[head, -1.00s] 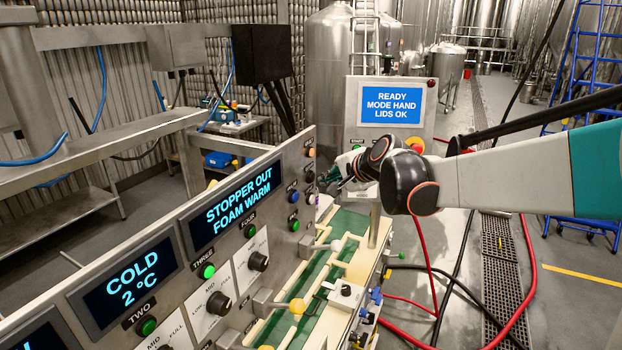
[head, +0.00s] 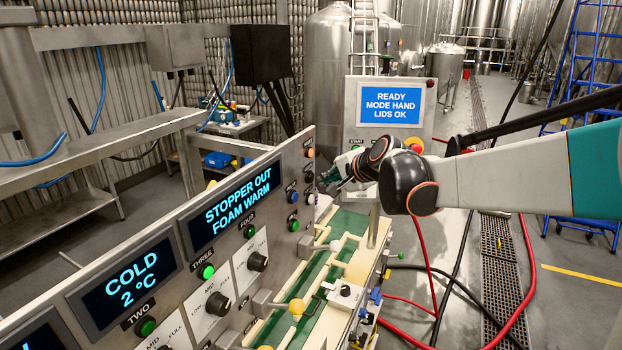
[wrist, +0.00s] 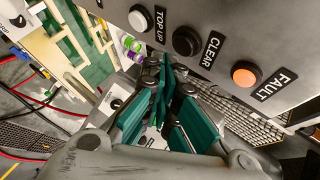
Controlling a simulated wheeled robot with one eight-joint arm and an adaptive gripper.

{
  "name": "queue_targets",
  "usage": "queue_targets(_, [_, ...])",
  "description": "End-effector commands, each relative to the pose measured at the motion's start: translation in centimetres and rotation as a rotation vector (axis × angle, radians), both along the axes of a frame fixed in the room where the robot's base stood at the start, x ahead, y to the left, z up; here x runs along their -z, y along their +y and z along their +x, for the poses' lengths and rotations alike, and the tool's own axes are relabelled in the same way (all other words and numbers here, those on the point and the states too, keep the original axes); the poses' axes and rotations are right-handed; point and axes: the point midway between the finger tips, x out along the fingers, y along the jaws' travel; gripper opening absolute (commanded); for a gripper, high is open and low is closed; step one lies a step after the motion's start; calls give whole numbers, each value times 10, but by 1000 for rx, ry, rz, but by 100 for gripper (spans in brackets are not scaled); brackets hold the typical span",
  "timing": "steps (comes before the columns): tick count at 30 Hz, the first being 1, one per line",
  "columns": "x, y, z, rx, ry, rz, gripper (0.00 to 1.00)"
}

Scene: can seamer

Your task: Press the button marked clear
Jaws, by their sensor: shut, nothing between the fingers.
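The clear button (wrist: 186,41) is a round black button with a black CLEAR label (wrist: 213,50) beside it, on a grey panel in the wrist view. My gripper (wrist: 162,64) is shut and empty. In the wrist view its dark fingertips lie just below and left of the black button. A gap shows between them in the picture; I cannot tell the depth. In the head view my gripper (head: 326,178) is close to the right end of the panel, next to its button column.
A white button (wrist: 140,18) marked TOP UP and an orange button (wrist: 245,74) marked FAULT flank the clear button. A green conveyor (head: 318,305) runs below the panel. A console screen (head: 391,107) reads READY, MODE HAND, LIDS OK behind my gripper.

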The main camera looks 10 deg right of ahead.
Motion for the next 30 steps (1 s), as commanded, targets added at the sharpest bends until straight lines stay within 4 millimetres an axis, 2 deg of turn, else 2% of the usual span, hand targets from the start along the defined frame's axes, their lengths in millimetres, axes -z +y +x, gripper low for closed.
queue_targets(30, [0,8,6,0,0,0,0])
